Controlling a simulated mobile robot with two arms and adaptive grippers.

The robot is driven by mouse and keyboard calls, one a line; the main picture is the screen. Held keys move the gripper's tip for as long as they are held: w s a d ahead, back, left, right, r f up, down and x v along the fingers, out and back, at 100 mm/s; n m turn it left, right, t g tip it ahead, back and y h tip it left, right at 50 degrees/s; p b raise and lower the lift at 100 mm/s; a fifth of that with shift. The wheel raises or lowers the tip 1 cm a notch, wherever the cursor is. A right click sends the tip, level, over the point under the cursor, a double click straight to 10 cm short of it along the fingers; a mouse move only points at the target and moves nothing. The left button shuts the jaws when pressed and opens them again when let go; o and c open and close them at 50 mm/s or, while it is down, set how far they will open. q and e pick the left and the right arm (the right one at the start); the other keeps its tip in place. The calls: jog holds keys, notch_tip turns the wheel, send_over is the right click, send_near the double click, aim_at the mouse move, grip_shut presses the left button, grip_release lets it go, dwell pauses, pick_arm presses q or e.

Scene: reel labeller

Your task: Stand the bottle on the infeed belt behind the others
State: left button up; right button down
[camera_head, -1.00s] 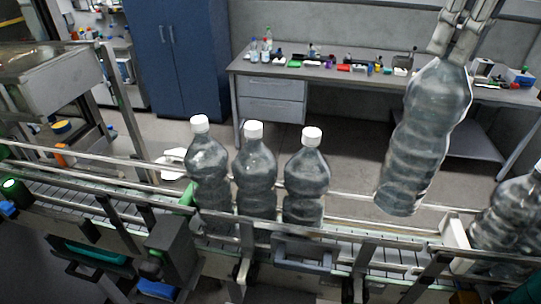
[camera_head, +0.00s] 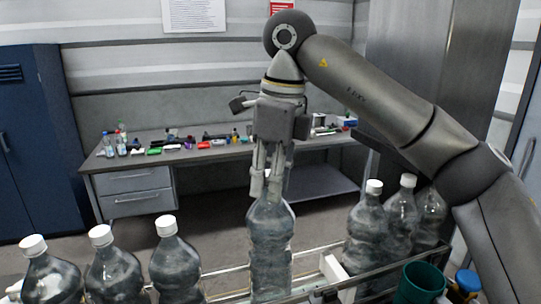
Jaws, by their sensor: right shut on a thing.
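My right gripper (camera_head: 268,190) points down, shut on the neck of a clear bottle (camera_head: 270,245). The held bottle is upright, over or on the conveyor between two groups of bottles; its base is low in the picture, and I cannot tell whether it touches the belt. Three white-capped bottles stand in a row to its left, the nearest to it being this one (camera_head: 175,265). To its right, past a white block (camera_head: 335,272), stand more bottles (camera_head: 367,230), partly hidden by my right arm. The belt surface of the infeed (camera_head: 310,274) shows only in part. My left gripper is not in view.
Metal guide rails (camera_head: 230,270) run along the conveyor. A green cup (camera_head: 420,282) and a blue-capped container (camera_head: 466,283) are at the lower right. A workbench (camera_head: 210,153) with small items stands behind. A blue cabinet (camera_head: 35,140) is at the left.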

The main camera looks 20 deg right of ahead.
aim_at(271, 208)
jog(key=shift+w+f, duration=0.15)
jog(key=shift+f, duration=0.65)
jog(key=shift+f+p, duration=0.35)
jog(key=shift+f, duration=1.7)
jog(key=c, duration=1.2)
grip_release()
jog(key=shift+s, duration=0.25)
jog(key=shift+o, duration=0.2)
jog(key=shift+w, duration=0.1)
